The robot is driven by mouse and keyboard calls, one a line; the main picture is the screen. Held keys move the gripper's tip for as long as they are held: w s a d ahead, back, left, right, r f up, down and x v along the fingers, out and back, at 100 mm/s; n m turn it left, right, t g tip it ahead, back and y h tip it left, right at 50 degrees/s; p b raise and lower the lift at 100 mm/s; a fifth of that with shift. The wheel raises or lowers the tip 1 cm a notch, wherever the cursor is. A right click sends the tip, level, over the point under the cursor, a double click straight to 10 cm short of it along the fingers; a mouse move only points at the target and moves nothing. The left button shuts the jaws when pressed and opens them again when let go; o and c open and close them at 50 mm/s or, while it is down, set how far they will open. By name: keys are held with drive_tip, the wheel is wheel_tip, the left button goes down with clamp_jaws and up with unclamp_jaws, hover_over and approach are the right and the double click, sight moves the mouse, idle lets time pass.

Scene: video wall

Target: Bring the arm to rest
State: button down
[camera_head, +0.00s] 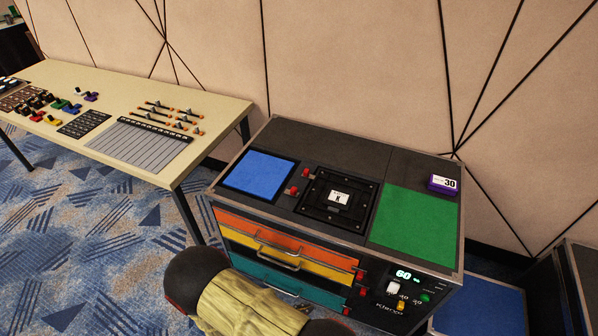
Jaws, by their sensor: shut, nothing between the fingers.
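Part of my own arm (240,303) shows at the bottom centre, a dark rounded joint with a pale yellow sleeve. It lies in front of the dark cabinet (290,132) and hides part of its lower front. My gripper is not visible in this view. I cannot tell from this frame what is near its fingers.
Coloured drawers (320,262) with handles face front. A table (220,110) with small parts stands left. Patterned carpet is open.

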drive_tip(key=s+d+r+m+g+y, duration=0.25)
drive_tip(key=r+m, duration=0.25)
drive_tip(key=r, duration=0.5)
drive_tip(key=s+d+r+m+g+y, duration=0.15)
drive_tip(key=r+m+y, duration=0.3)
drive_tip(key=r, duration=0.45)
drive_tip(key=s+d+r+m+g+y, duration=0.1)
drive_tip(key=r+m+g+y, duration=0.3)
drive_tip(key=r, duration=0.6)
drive_tip(key=s+d+r+m+t, duration=0.1)
drive_tip(key=d+r+m+t, duration=0.3)
drive_tip(key=r, duration=0.5)
drive_tip(key=s+d+r+m+t+y, duration=0.1)
drive_tip(key=d+r+m+t, duration=0.3)
drive_tip(key=d+r, duration=0.4)
drive_tip(key=shift+s+d+r+t+y, duration=0.25)
drive_tip(key=shift+s+r+t+y, duration=0.05)
drive_tip(key=shift+r, duration=0.4)
drive_tip(key=shift+m, duration=0.25)
